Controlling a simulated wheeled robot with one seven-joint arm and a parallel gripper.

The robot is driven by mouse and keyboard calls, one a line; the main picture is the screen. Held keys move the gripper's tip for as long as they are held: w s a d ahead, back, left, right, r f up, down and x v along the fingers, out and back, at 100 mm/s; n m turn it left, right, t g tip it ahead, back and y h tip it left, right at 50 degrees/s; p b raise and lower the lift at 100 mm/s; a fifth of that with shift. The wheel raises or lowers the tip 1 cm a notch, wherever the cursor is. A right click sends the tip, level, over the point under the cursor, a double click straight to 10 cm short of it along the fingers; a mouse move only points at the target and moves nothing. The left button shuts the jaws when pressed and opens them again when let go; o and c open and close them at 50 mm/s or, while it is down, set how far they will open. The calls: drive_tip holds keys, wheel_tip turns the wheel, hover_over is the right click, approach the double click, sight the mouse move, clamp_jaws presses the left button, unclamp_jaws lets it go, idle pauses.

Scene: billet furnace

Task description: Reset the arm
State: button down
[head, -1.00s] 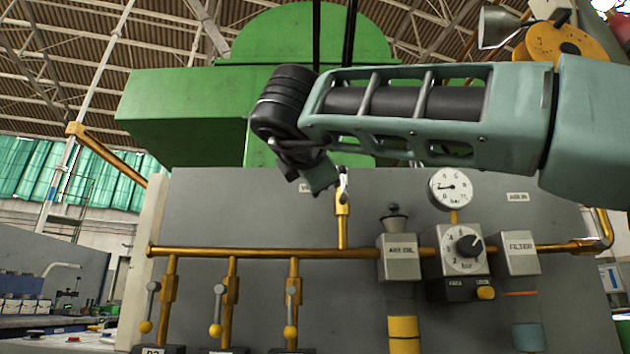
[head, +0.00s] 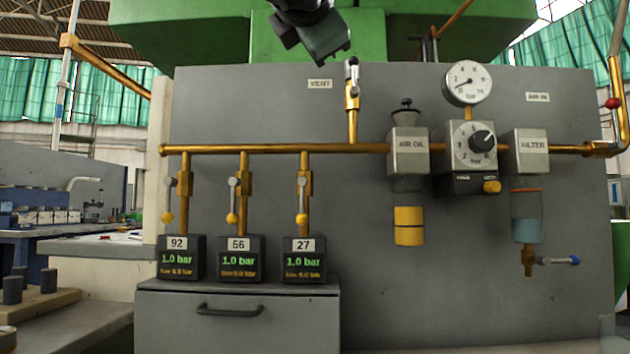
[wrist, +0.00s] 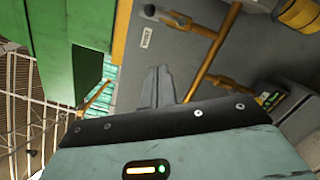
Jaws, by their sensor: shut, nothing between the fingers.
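My gripper (head: 346,58) hangs at the top middle of the head view, just left of the vent valve handle on the grey panel. Most of my arm is out of the head view. In the wrist view the two grey fingers of my gripper (wrist: 158,87) lie together, with nothing between them. They point toward the panel and its brass pipes. I cannot tell whether the fingertips touch the vent valve (head: 352,95); in the head view they overlap or nearly meet its handle.
The grey panel (head: 250,110) carries a brass pipe (head: 340,149), a gauge (head: 468,82), a regulator (head: 472,145), an oiler (head: 407,150) and a filter (head: 528,150). Several readout boxes (head: 239,262) stand on a drawer cabinet (head: 310,315). A green machine (head: 190,30) is behind.

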drive_tip(key=a+f+n+y, duration=0.8)
drive_tip(key=a+n+y, duration=0.25)
drive_tip(key=n, duration=1.05)
drive_tip(key=s+a+f+n+g+y, duration=0.15)
drive_tip(key=f+n+g, duration=0.25)
drive_tip(key=f+n, duration=0.65)
drive_tip(key=s+f+n+g+y, duration=0.25)
drive_tip(key=f+n+g, duration=0.25)
drive_tip(key=f+n, duration=0.6)
drive_tip(key=s+d+f+n+g+h, duration=0.2)
drive_tip(key=s+d+f+n, duration=0.15)
drive_tip(key=f, duration=0.35)
drive_tip(key=s+d+f+n+g+h, duration=0.2)
drive_tip(key=d+f, duration=0.2)
drive_tip(key=f, duration=0.3)
drive_tip(key=s+d+f+n+g+h, duration=0.2)
drive_tip(key=s+d+f+n, duration=0.1)
drive_tip(key=f, duration=0.4)
drive_tip(key=s+d+f+n+g+h, duration=0.25)
drive_tip(key=s+d+f, duration=0.25)
drive_tip(key=d, duration=0.3)
drive_tip(key=s+d+f+n+g+h, duration=0.1)
drive_tip(key=s+d+f+n+h, duration=0.3)
drive_tip(key=d, duration=0.3)
wheel_tip(320, 180, up, 34)
drive_tip(key=y+p, duration=0.1)
drive_tip(key=p, duration=3.3)
drive_tip(key=shift+s+y, duration=0.3)
drive_tip(key=shift+s, duration=0.05)
